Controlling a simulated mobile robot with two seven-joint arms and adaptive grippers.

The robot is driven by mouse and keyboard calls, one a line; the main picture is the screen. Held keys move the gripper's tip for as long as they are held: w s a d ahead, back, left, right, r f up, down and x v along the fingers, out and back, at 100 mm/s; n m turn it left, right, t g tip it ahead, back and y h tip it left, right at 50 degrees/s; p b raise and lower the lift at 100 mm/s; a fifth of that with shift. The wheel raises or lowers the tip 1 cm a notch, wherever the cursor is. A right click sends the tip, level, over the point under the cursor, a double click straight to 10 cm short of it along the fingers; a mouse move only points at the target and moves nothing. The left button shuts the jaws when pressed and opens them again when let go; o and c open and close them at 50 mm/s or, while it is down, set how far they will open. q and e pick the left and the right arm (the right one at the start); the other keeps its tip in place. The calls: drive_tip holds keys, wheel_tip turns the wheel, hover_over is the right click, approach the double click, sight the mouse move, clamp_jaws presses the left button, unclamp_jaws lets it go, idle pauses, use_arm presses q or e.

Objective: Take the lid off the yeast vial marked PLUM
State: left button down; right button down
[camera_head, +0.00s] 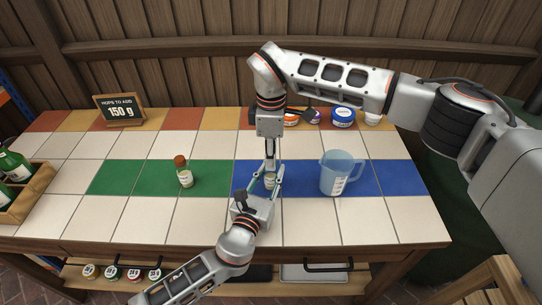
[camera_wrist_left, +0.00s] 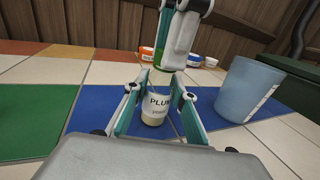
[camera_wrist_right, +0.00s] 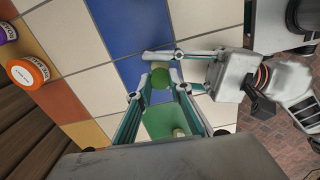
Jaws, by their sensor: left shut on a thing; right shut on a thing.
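The yeast vial marked PLUM (camera_wrist_left: 155,107) stands upright on the blue tiles, a clear jar with a white label and pale contents. My left gripper (camera_wrist_left: 155,112) is shut around its body from the front. My right gripper (camera_head: 270,165) points down from above, directly over the vial. It is shut on a green lid (camera_wrist_right: 160,80), which also shows between its fingers in the left wrist view (camera_wrist_left: 160,65). In the left wrist view the lid appears above the vial's rim with a gap between them. The vial in the head view (camera_head: 270,181) is partly hidden by fingers.
A blue measuring jug (camera_head: 337,174) stands just right of the vial. A brown-capped vial (camera_head: 185,173) stands on the green tiles to the left. Several tubs (camera_head: 342,117) and a hops sign (camera_head: 121,108) line the back. A bottle crate (camera_head: 30,193) is at far left.

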drive_tip(key=n, duration=0.9)
drive_tip(key=shift+n, duration=0.4)
drive_tip(key=n, duration=1.6)
drive_tip(key=shift+r+n, duration=0.1)
drive_tip(key=shift+n, duration=0.2)
drive_tip(key=n, duration=1.2)
drive_tip(key=shift+s+n, duration=0.1)
drive_tip(key=shift+n, duration=0.3)
drive_tip(key=n, duration=1.1)
drive_tip(key=shift+r, duration=0.2)
